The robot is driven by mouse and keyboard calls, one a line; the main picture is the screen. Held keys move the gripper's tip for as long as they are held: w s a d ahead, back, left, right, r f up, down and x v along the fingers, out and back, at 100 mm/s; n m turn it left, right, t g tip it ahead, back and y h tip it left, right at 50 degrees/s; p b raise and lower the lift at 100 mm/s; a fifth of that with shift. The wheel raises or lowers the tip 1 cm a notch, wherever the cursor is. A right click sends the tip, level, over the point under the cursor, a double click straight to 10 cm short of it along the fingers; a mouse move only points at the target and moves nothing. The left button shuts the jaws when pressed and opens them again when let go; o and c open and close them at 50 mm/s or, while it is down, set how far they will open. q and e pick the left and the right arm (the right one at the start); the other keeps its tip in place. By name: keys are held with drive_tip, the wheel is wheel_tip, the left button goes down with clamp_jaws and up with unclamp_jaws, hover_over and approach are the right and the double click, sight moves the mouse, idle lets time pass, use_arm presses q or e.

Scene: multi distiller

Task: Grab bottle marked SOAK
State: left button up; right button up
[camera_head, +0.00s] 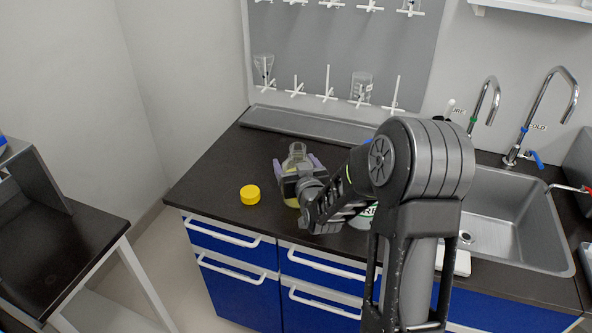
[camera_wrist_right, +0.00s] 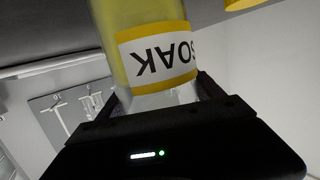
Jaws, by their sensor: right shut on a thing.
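The SOAK bottle is clear with yellowish contents and a yellow-edged white label. In the head view the bottle (camera_head: 297,156) stands on the dark counter, its open neck above my right gripper (camera_head: 297,174). In the right wrist view the bottle (camera_wrist_right: 140,28) appears upside down, with the SOAK label facing the camera. My right gripper, also in the wrist view (camera_wrist_right: 158,100), is shut on the bottle, with a finger on each side. My left gripper is not in view.
A yellow cap (camera_head: 250,194) lies on the counter left of the bottle. A container with green lettering (camera_head: 363,217) is partly hidden behind my right arm. The sink (camera_head: 510,215) is at right, and a drying rack (camera_head: 340,50) hangs behind.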

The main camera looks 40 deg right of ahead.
wheel_tip(320, 180, up, 10)
drive_tip(key=shift+r, duration=0.1)
idle(0.4)
idle(0.5)
